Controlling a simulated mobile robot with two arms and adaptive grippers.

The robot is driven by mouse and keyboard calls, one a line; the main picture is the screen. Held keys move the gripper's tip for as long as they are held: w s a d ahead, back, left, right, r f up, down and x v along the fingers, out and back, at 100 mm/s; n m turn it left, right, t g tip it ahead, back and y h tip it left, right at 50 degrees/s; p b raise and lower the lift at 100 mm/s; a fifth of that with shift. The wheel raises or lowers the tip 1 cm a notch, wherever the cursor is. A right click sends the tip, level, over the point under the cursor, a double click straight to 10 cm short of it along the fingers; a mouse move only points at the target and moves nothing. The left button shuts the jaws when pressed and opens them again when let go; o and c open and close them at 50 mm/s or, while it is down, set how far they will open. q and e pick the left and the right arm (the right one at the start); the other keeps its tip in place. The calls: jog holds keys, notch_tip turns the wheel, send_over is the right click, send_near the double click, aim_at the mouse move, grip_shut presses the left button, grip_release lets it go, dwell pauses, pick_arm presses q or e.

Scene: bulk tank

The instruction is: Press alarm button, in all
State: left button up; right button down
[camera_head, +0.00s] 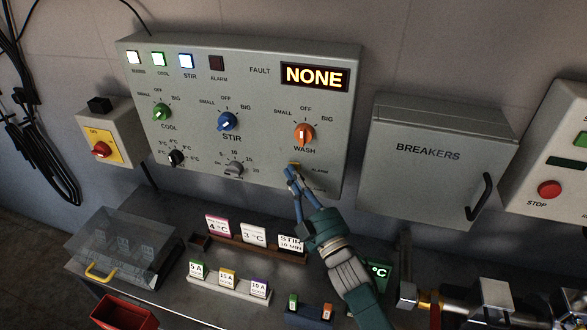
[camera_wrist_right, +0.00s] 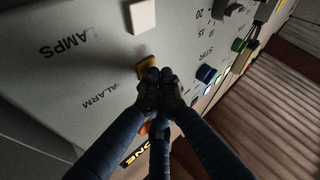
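The grey control panel (camera_head: 190,110) is on the wall. Its small yellow alarm button (camera_head: 294,166) sits below the orange WASH knob, beside the label ALARM. In the wrist view the yellow button (camera_wrist_right: 147,66) shows just beyond the fingertips, partly covered by them. My right gripper (camera_head: 290,174) is shut and empty, its fingertips together (camera_wrist_right: 160,77) at the button's edge. I cannot tell whether they touch it. The ALARM lamp (camera_head: 217,63) is dark, and the fault display (camera_head: 315,77) reads NONE. My left gripper is not in view.
A white LAMPS button (camera_wrist_right: 142,15) sits close to the yellow one. The orange WASH knob (camera_head: 304,134) is just above. The breakers box (camera_head: 437,155) and a red STOP button (camera_head: 550,189) are to the right. Sign holders (camera_head: 240,293) and a clear-lidded box (camera_head: 122,250) stand below.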

jog(key=shift+s, duration=0.1)
dwell(0.3)
jog(key=shift+s+a+p, duration=0.25)
jog(key=shift+s+p, duration=0.1)
jog(key=shift+s, duration=0.3)
jog(key=s, duration=0.1)
jog(key=s+a+p, duration=0.1)
jog(key=s, duration=0.2)
jog(key=shift+s+a+p, duration=0.25)
jog(key=shift+s+p, duration=0.05)
jog(key=shift+s, duration=0.1)
dwell(0.6)
